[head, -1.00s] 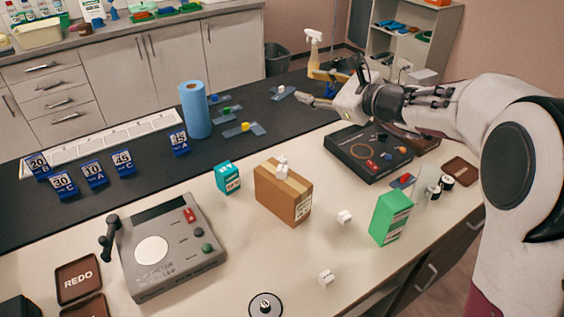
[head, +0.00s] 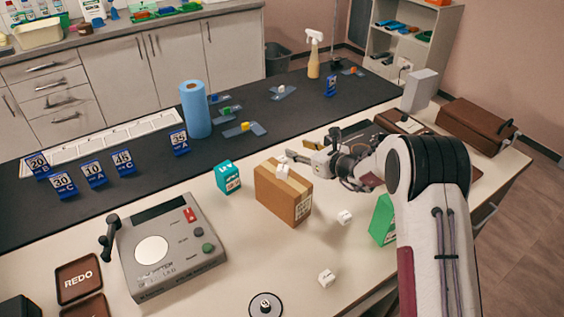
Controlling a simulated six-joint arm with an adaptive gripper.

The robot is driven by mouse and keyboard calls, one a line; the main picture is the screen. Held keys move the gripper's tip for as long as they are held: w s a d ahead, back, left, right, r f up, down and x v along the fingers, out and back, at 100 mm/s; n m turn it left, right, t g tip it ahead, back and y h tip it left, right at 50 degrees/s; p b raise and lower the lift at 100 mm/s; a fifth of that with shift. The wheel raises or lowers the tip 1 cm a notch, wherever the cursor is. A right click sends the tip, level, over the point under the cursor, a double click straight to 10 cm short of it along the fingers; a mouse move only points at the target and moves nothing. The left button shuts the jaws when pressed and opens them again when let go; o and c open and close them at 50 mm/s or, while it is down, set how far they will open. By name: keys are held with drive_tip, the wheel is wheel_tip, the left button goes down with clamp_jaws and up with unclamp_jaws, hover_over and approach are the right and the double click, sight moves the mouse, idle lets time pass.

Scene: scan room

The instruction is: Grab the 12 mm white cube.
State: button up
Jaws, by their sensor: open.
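Several small white cubes are in view, with marks too small to read, so I cannot tell which is 12 mm. One white cube (head: 282,172) is on top of the brown cardboard box (head: 284,196), with another white piece just above it, partly by my finger. A white cube (head: 344,217) lies on the pale table right of the box. Another white cube (head: 326,277) lies nearer the front. My gripper (head: 301,151) is open, pointing left, behind and above the box's top. I cannot tell whether it touches a cube.
A green box (head: 382,221) stands right of the cubes, partly behind my arm. A teal box (head: 227,177) is left of the cardboard box. A grey device (head: 170,248) fills the left front. Table between the loose cubes is clear.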

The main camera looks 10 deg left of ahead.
approach(284, 160)
drive_tip(key=shift+w+a+f+g, duration=0.15)
drive_tip(key=shift+w+a+f, duration=0.1)
drive_tip(key=shift+w+a, duration=0.25)
drive_tip(key=shift+w+a+f+g, duration=0.15)
drive_tip(key=shift+w+a+f, duration=0.1)
drive_tip(key=shift+w+a, duration=0.3)
drive_tip(key=shift+d, duration=0.1)
drive_tip(key=shift+w, duration=0.1)
drive_tip(key=shift+x, duration=1.25)
drive_tip(key=shift+x, duration=2.6)
drive_tip(key=shift+r, duration=0.1)
drive_tip(key=c, duration=1)
